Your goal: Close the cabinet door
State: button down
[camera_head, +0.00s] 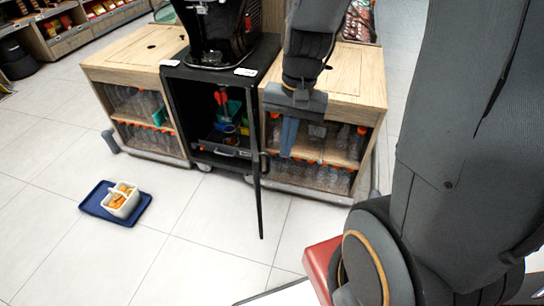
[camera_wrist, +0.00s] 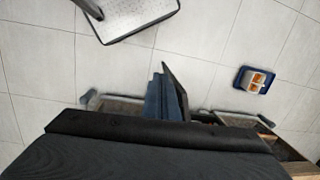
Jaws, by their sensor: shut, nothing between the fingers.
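The black cabinet (camera_head: 176,110) stands in the middle of the head view, between two wooden display units. Its door (camera_head: 258,185) is open and swung out toward the camera, seen nearly edge-on, on the right side of the opening. My gripper (camera_head: 287,140), with blue fingers, is shut and empty. It points down to the right of the door, on its outer side. In the wrist view the blue fingers (camera_wrist: 158,98) are close beside the dark door panel (camera_wrist: 177,90); I cannot tell whether they touch it.
A black juicer (camera_head: 215,35) stands on the cabinet, with items inside on a lower shelf. Wooden display units (camera_head: 135,50) with bottles flank it. A blue tray (camera_head: 92,203) with a white container (camera_head: 122,207) lies on the floor at left. The floor before the cabinet is clear.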

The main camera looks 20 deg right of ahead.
jog(key=w+d+f+m+t+y+b, duration=0.1)
jog(key=w+d+f+m+y, duration=0.15)
jog(key=w+f+m, duration=0.35)
jog(key=w+d+f+m+y+b, duration=0.1)
jog(key=w+d+f+m, duration=0.25)
jog(key=w+m, duration=0.35)
jog(key=a+f+m, duration=0.1)
jog(key=a+f, duration=0.6)
jog(key=f, duration=0.2)
jog(key=shift+w+a+h, duration=0.1)
jog(key=shift+w+h, duration=0.05)
jog(key=shift+h, duration=0.1)
